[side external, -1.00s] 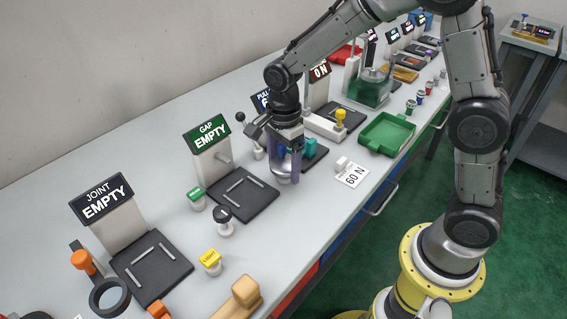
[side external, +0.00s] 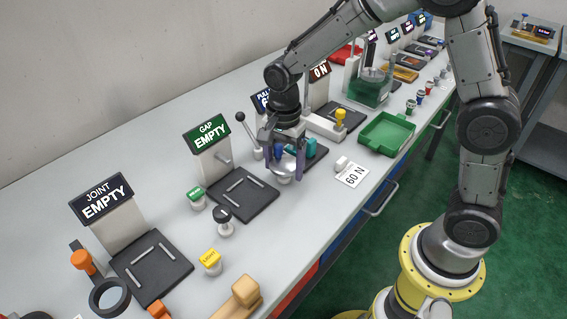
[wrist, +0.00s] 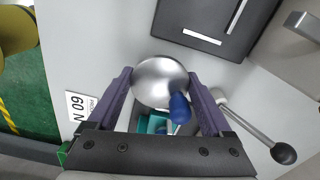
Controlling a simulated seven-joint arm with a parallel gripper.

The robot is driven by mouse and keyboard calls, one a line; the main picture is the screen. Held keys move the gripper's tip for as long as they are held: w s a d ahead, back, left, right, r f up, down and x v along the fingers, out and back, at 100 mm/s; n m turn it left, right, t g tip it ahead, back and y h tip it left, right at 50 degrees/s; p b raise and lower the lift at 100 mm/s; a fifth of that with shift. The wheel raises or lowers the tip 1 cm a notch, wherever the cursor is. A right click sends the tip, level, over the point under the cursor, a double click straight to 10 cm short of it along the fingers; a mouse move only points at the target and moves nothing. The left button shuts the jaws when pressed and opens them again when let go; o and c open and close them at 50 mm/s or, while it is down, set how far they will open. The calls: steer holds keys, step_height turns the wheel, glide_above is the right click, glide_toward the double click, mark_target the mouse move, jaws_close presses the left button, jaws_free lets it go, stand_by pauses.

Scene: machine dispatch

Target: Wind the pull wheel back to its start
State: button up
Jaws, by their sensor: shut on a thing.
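The pull wheel is a shiny silver disc (wrist: 160,80) with a blue knob (wrist: 180,108) on its near right side in the wrist view. In the side view its silver rim (side external: 284,167) shows low between my fingers, partly hidden. My gripper (wrist: 163,88) points down over the wheel, with one purple finger on each side of its rim, and is shut on it. In the side view my gripper (side external: 285,172) stands at the pull station, in front of the PULL sign (side external: 264,98), which my arm partly covers. A teal part (side external: 311,147) sits just behind the wheel.
A lever with a black ball (side external: 240,117) stands close to the left of my gripper; it also shows in the wrist view (wrist: 283,153). A 60 N card (side external: 352,176) lies to the right. The GAP station's dark plate (side external: 243,205) is at the near left. A green tray (side external: 386,133) stands right.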

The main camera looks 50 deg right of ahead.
steer(key=n, duration=0.5)
steer(key=shift+n, duration=0.3)
steer(key=n, duration=0.4)
steer(key=shift+r, duration=0.1)
steer(key=n, duration=0.5)
steer(key=shift+s+d, duration=0.1)
steer(key=n, duration=1)
steer(key=shift+d, duration=0.1)
steer(key=n, duration=0.5)
steer(key=shift+n, duration=0.3)
steer(key=n, duration=0.4)
steer(key=shift+w+n, duration=0.2)
steer(key=shift+n, duration=2.2)
